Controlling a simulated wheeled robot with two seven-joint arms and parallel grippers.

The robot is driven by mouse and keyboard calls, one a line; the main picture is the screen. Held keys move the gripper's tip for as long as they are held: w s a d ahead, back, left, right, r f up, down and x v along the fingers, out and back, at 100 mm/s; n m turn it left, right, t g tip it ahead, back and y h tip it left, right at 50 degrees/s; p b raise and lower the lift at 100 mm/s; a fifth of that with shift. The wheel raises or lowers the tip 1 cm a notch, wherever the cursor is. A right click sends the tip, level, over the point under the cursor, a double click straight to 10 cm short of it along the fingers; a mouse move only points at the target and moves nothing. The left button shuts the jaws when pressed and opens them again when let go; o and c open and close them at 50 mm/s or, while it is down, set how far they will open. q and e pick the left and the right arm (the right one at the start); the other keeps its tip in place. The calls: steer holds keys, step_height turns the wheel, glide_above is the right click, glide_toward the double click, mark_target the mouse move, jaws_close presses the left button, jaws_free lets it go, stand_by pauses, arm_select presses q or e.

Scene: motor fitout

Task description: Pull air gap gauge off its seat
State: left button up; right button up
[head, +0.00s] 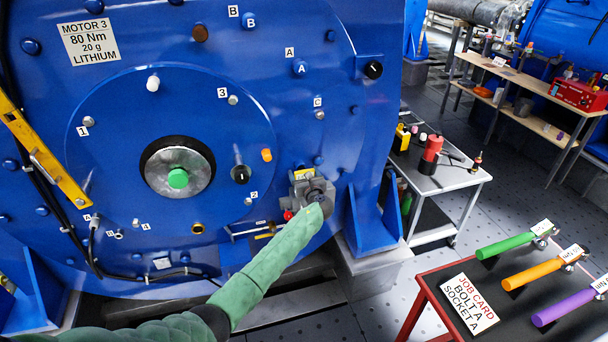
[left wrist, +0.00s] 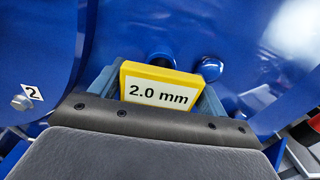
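The air gap gauge is a yellow block with a white "2.0 mm" label (left wrist: 160,93). In the head view its yellow end (head: 303,174) shows at the lower right of the blue motor (head: 285,110). My left gripper (head: 310,185) is at the gauge, at the end of the green-sleeved arm. In the left wrist view its two blue-grey fingers (left wrist: 160,100) flank the gauge with no clear gap on either side, so it looks shut on it. The gauge's lower part and its seat are hidden. My right gripper is not in view.
Blue knobs (left wrist: 209,68) stand close behind the gauge. A grey-topped cart (head: 440,178) with a red canister stands to the right. A dark red-framed table (head: 520,320) with a job card and coloured handles is at the lower right. Open floor lies between them.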

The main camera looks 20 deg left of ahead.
arm_select(q)
steer(key=c, duration=0.7)
steer(key=shift+c, duration=0.6)
steer(key=p+v, duration=0.3)
steer(key=v, duration=0.3)
stand_by(0.4)
steer(key=p+v, duration=0.8)
steer(key=v, duration=1.4)
stand_by(1.1)
steer(key=shift+w+d, duration=0.1)
steer(key=shift+d, duration=0.1)
